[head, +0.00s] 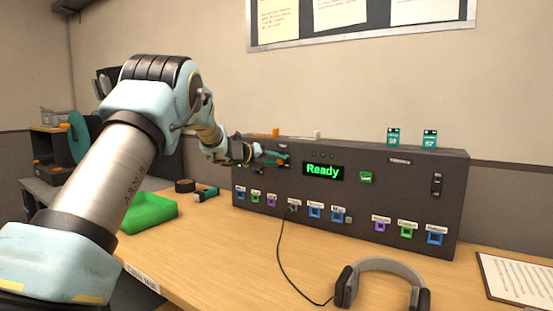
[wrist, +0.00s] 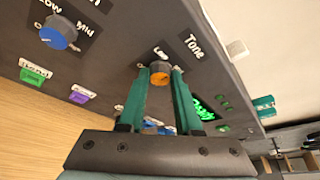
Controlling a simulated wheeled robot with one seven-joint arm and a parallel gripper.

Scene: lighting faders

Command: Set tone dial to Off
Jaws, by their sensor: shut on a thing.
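The tone dial (wrist: 160,74) is an orange knob on the dark grey panel (wrist: 120,45), below the word "Tone" in the wrist view. A short label, partly readable, is beside the knob. My gripper (wrist: 160,84) has its two green fingers on either side of the knob, shut on it. In the head view my gripper (head: 274,158) is at the upper left of the panel (head: 400,190), and it hides the dial there. The dial's pointer is too small to read, so its setting cannot be told.
A blue dial (wrist: 58,33) with "Low" and "Mid" labels is on the same panel. A green "Ready" display (head: 323,170) is right of my gripper. Headphones (head: 382,268), a clipboard (head: 520,280) and a green tray (head: 148,212) rest on the wooden table (head: 240,265).

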